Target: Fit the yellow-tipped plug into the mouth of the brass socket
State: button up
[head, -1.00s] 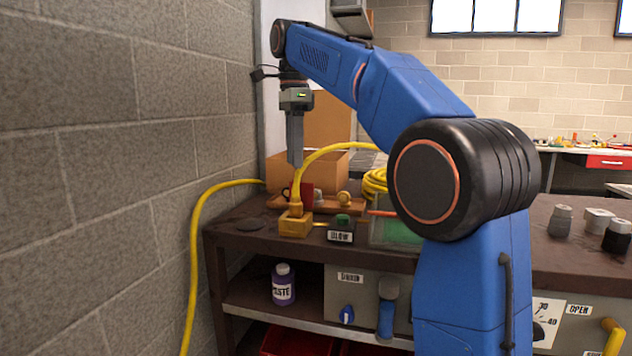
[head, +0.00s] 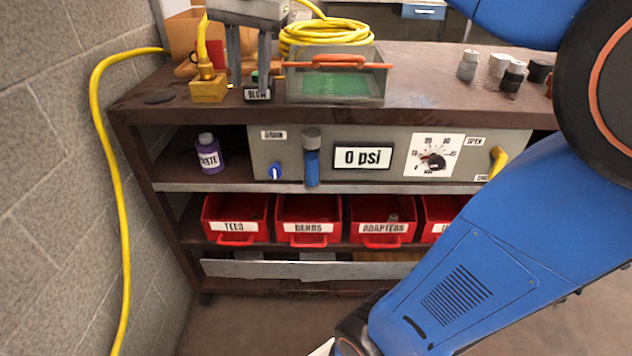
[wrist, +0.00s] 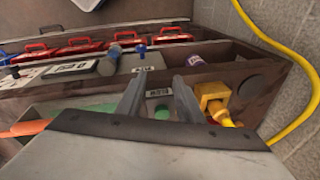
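The brass socket block (head: 208,90) sits on the bench top at the left, and it also shows in the wrist view (wrist: 212,93). The end of a yellow hose (head: 203,45) stands upright at the block, with a yellow fitting at its base (head: 206,71). I cannot tell how deep this fitting sits, and no other yellow-tipped plug is clearly visible. My gripper (head: 250,85) points down just right of the block, fingers apart and nothing between them. In the wrist view, the BLOW label (wrist: 159,92) and a green button (wrist: 161,109) show between the fingers.
A clear box with an orange handle (head: 338,98) stands right of my gripper, with a coiled yellow hose (head: 325,35) behind it. The wall (head: 50,130) is close on the left. Grey and black fittings (head: 468,66) stand farther right. Bare bench lies between them.

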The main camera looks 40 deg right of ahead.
jog(key=s+d+f+n+t, duration=0.1)
jog(key=s+f+n, duration=0.4)
jog(key=s+f, duration=0.4)
jog(key=s+d+f+n+t, duration=0.1)
jog(key=s+f+n, duration=0.3)
jog(key=s+f, duration=0.5)
notch_tip(320, 180, down, 7)
jog(key=shift+s+d+r+n+t, duration=0.2)
jog(key=shift+d+n+t, duration=0.1)
jog(key=shift+d+n, duration=0.1)
